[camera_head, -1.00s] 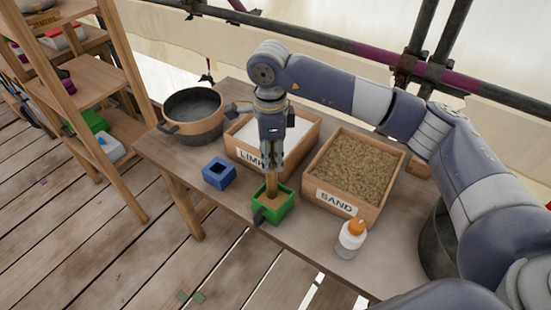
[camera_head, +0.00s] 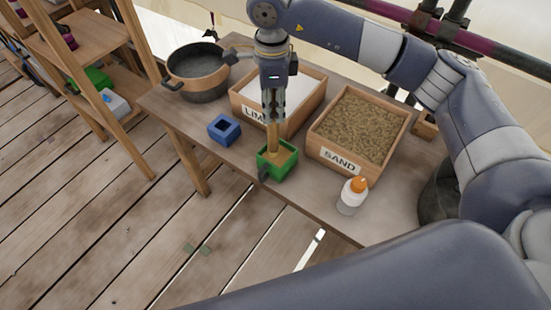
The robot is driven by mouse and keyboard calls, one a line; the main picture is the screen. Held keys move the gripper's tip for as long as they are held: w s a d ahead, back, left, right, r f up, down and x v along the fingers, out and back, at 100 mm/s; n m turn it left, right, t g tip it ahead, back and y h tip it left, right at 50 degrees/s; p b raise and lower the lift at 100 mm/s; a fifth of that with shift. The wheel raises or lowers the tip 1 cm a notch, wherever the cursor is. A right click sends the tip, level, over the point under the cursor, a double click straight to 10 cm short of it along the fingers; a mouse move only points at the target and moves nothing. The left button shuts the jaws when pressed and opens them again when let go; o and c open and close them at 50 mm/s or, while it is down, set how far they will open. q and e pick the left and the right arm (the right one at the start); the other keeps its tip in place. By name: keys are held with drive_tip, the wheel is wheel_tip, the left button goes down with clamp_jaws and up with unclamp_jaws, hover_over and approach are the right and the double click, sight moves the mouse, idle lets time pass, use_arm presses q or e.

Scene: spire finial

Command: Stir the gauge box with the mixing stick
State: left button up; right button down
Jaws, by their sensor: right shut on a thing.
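The green gauge box (camera_head: 277,168) stands on the wooden table near its front edge, with a dark handle toward the front and a sandy-coloured fill inside. My right gripper (camera_head: 272,118) points straight down above it, shut on the wooden mixing stick (camera_head: 273,142). The stick is upright and its lower end is inside the gauge box, where the tip is hidden. My left gripper is not in view.
A blue box (camera_head: 224,129) stands left of the gauge box. Behind are the LIME box (camera_head: 312,98) and the SAND box (camera_head: 357,126). A white bottle with an orange cap (camera_head: 352,195) stands front right, a dark pot (camera_head: 198,72) at back left. Shelves (camera_head: 90,40) stand left.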

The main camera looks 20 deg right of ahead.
drive_tip(key=shift+r+p, duration=2)
drive_tip(key=shift+r, duration=2.3)
